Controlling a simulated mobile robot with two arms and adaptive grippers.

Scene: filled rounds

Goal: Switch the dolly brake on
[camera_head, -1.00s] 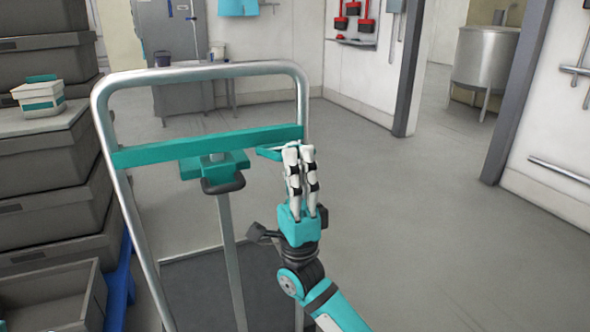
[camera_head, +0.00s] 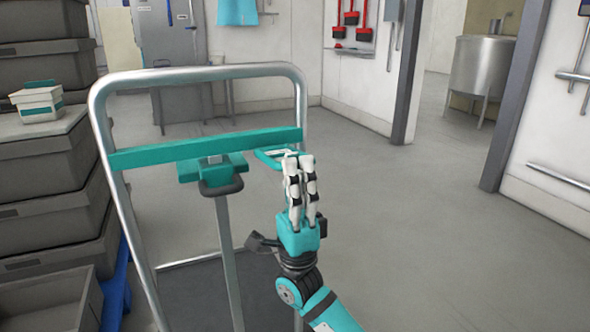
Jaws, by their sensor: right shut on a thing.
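The dolly's upright silver tube frame (camera_head: 101,130) stands in front of me with a teal crossbar (camera_head: 150,155). A teal loop-shaped lever (camera_head: 268,155), which looks like the brake lever, sticks out near the bar's right end. My right gripper (camera_head: 299,160) is shut on the lever's near right part, and the fingers hide some of it. A teal bracket with a dark loop handle (camera_head: 222,188) sits mid-bar on a silver post. My left gripper is out of view.
Stacked grey crates (camera_head: 45,170) stand close on the left, with a small white and teal tub (camera_head: 38,104) on one. The dolly's dark deck (camera_head: 195,295) lies below. Open floor (camera_head: 420,240) spreads to the right, and a steel vat (camera_head: 482,65) stands far back.

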